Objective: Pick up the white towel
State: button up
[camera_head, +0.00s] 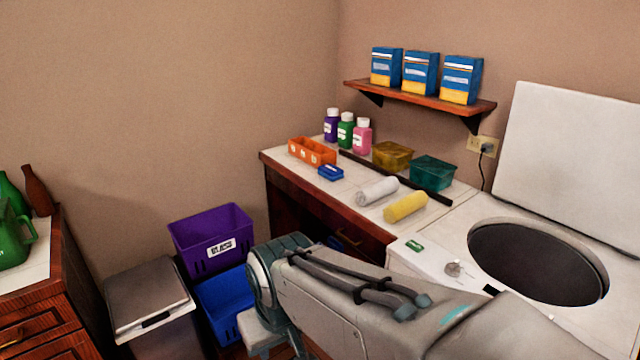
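A rolled white towel (377,191) lies on the tiled counter (458,190), near its front edge. A rolled yellow towel (405,207) lies just to the right of it and nearer the washer. My arm reaches in from the lower right, in front of the washer and below the counter. Its end points down at the lower middle, left of the counter and apart from the towel. The fingers of my gripper are hidden or out of the frame.
A dark bar (395,178) lies behind the towels, with yellow (392,156) and teal (432,173) containers beyond. A blue box (330,172) and orange caddy (312,151) are to the left. The washer's lid (575,165) stands open. Purple (212,240) and blue (226,305) bins are below.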

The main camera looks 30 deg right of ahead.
aim_at(373, 193)
jog(key=z, duration=0.05)
jog(key=i, duration=1.6)
jog(key=z, duration=2.65)
